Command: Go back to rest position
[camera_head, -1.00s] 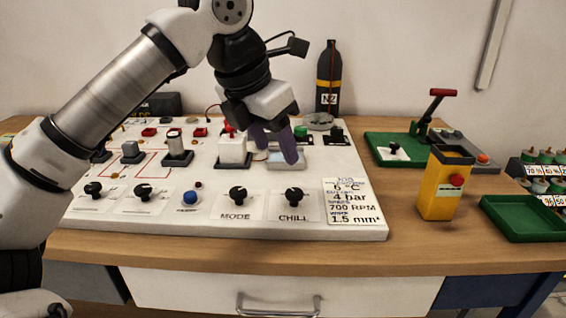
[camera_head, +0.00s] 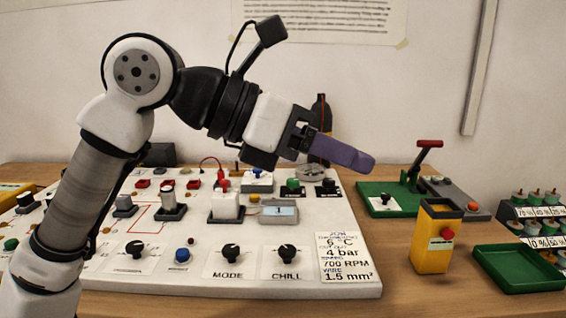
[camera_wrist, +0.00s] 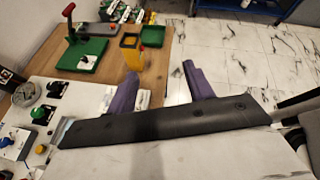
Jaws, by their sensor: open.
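My gripper (camera_head: 345,153) is raised above the white control board (camera_head: 340,289) and points to the right, tilted slightly down. It holds nothing. In the wrist view its two purple fingers (camera_wrist: 160,90) stand wide apart with free space between them. The board carries a MODE knob (camera_head: 230,253), a CHILL knob (camera_head: 286,253), a small display (camera_head: 279,211) and a label card (camera_head: 343,256) reading 6 °C, 4 bar, 700 RPM and 1.5 mm². The gripper touches none of them.
Right of the board stand a yellow box (camera_head: 430,245) with a red button, a green base with a red-handled lever (camera_head: 424,160), and a green tray (camera_head: 515,285). A rack of small pots (camera_head: 535,215) is at the far right. A dark bottle (camera_head: 320,110) stands behind my gripper.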

